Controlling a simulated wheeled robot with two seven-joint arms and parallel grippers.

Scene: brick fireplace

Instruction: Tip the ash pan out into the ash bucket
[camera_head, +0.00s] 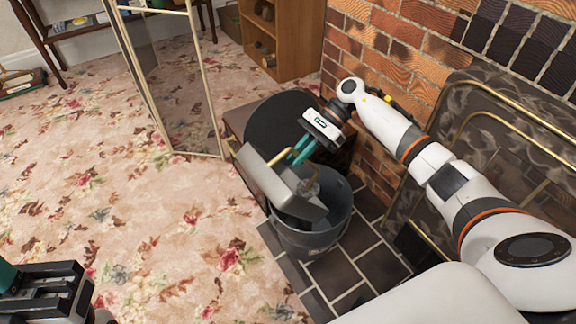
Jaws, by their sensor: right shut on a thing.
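The ash pan (268,182) is a grey metal tray with a brass handle (281,157). It is steeply tilted over the grey ash bucket (312,244), with its lower end at the bucket's mouth. My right gripper (300,152) has teal fingers and is shut on the ash pan at its handle side, above the bucket. The bucket stands upright on dark tiles. The pan hides part of the bucket's inside, and I cannot tell how much ash is in either. My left gripper (62,290) is at the bottom left, far from both; its finger opening is unclear.
A dark round-topped object (285,120) stands behind the pan. A brass-framed screen (165,85) stands on the floral carpet (120,190), which is largely clear. The brick wall (385,45) and a dark brass-railed panel (500,125) bound the right. A wooden shelf (285,45) is at the back.

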